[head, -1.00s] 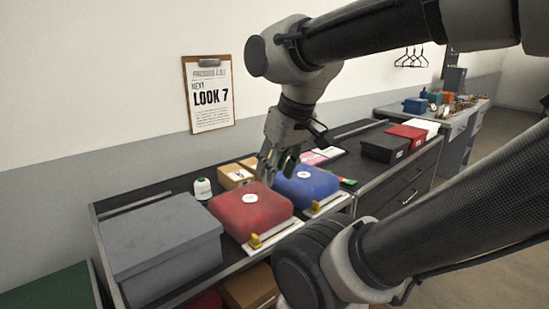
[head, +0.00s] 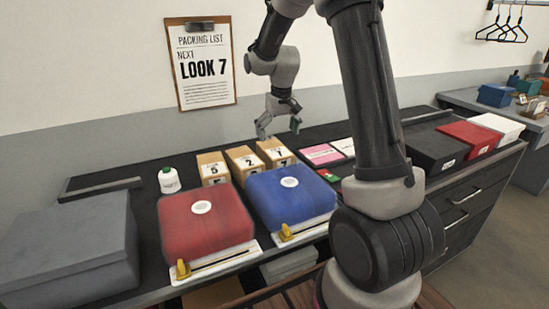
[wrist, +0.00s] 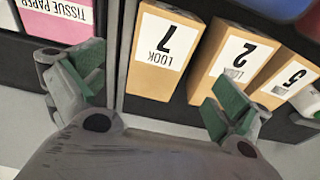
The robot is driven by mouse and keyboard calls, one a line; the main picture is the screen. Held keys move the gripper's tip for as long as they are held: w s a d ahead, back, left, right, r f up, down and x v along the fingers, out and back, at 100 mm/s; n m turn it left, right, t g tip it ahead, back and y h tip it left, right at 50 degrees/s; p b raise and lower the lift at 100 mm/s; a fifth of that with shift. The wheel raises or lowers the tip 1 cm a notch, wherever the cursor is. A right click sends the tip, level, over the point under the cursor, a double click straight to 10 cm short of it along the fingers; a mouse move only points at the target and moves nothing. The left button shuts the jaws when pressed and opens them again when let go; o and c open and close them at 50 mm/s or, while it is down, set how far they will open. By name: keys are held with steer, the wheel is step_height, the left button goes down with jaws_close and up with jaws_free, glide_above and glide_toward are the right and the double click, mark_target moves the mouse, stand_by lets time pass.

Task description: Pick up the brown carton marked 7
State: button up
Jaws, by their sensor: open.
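The brown carton marked 7 (head: 277,154) stands at the right end of a row of three similar cartons, behind the blue box. In the wrist view, its white "LOOK 7" label appears upside down on the carton (wrist: 147,78). The carton marked 2 (head: 244,162) stands beside it, then the carton marked 5 (head: 212,168). My gripper (head: 279,129) is open and empty above the row, near carton 7. In the wrist view, carton 7 lies between the spread fingers of my gripper (wrist: 152,92), and the right finger overlaps carton 2.
A red box (head: 205,222) and a blue box (head: 290,197) stand in front of the cartons. A white spool (head: 169,180) is left of them. A pink tissue paper packet (head: 321,154) lies to the right. A large grey box (head: 70,250) fills the left.

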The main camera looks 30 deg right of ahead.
mark_target(274, 148)
steer(key=w+f, duration=0.1)
steer(key=f, duration=0.4)
steer(key=w+f, duration=0.1)
steer(key=f, duration=0.2)
steer(key=shift+w+f, duration=0.1)
steer(key=shift+w, duration=0.2)
steer(key=c, duration=1.3)
